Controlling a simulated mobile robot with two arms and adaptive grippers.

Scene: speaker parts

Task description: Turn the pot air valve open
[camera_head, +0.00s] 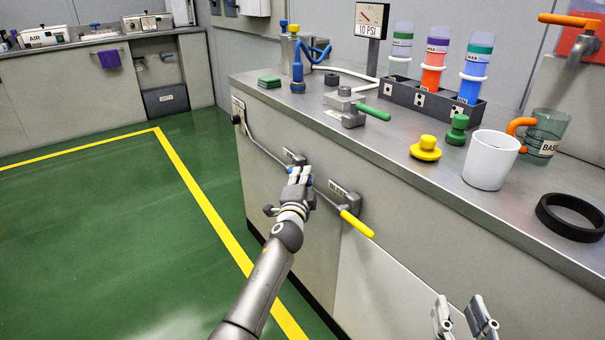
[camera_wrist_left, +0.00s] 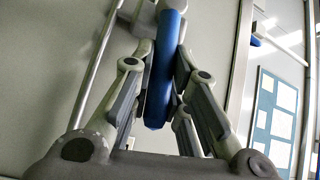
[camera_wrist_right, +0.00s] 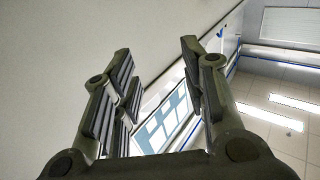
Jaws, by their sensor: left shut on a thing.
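My left gripper (camera_head: 298,173) is at the front of the counter, by a small grey valve body with a label (camera_head: 294,157). In the left wrist view (camera_wrist_left: 160,85) its fingers are shut on a blue lever handle (camera_wrist_left: 165,60), which runs up between them to a grey valve body. Only a bit of blue shows beside the fingers in the head view. A second valve with a yellow handle (camera_head: 357,223) sits to the right on the same panel. My right gripper (camera_head: 465,318) is open and empty at the lower right, in front of the counter.
A grey pipe (camera_head: 265,150) runs along the panel. The green floor (camera_head: 110,220) is clear.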

